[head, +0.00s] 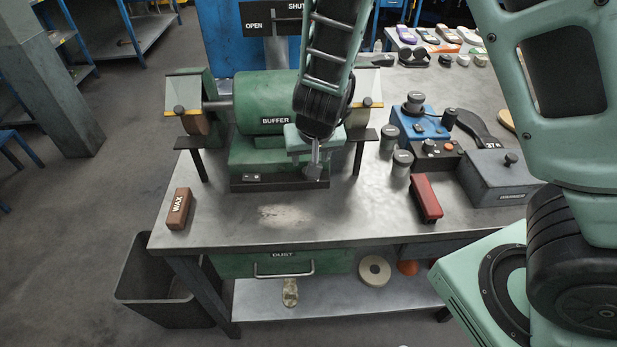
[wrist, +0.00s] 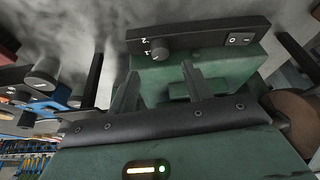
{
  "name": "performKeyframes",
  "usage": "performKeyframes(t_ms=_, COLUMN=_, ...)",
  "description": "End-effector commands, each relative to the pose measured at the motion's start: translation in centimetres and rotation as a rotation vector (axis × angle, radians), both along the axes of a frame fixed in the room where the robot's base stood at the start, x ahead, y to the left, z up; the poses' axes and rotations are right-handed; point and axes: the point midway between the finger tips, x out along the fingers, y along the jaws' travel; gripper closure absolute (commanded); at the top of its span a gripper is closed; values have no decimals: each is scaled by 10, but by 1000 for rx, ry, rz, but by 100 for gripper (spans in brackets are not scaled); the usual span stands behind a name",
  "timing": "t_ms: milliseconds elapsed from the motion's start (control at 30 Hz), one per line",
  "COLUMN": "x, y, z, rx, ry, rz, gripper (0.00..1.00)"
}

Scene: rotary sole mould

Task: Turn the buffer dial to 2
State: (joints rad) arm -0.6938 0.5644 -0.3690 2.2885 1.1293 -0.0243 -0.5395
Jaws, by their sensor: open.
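The buffer (head: 266,100) is a green bench machine labelled BUFFER, with a dark panel strip (head: 262,187) along the front of its base. The buffer dial (wrist: 159,49) is a small dark grey knob on that strip, with white marks 1 and 2 beside it in the wrist view. Its pointer is too small to read. In the head view the dial (head: 313,171) shows just below my gripper (head: 314,152). In the wrist view my gripper (wrist: 160,74) is open and empty, its fingertips either side of the dial's line and seemingly short of it.
A rocker switch (wrist: 240,39) sits on the same strip. A WAX block (head: 179,208) lies at the bench's left, a red brush (head: 426,197) to the right. Grey cylinders (head: 402,162) and a blue box (head: 420,126) stand right of the buffer.

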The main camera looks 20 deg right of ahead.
Motion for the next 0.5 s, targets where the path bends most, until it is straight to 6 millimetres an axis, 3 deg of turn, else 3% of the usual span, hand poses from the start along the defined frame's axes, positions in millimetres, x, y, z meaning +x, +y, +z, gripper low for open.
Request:
performKeyframes(t_ms=33, x=4, y=-2, z=-17, rx=-1, ry=1, rz=-4, gripper=50)
performKeyframes(t_ms=200, x=16, y=-4, z=-44, rx=0, ry=1, rz=-3, gripper=50)
performKeyframes(t_ms=500, x=26, y=-5, z=-64, rx=0, ry=0, rz=-1, gripper=50)
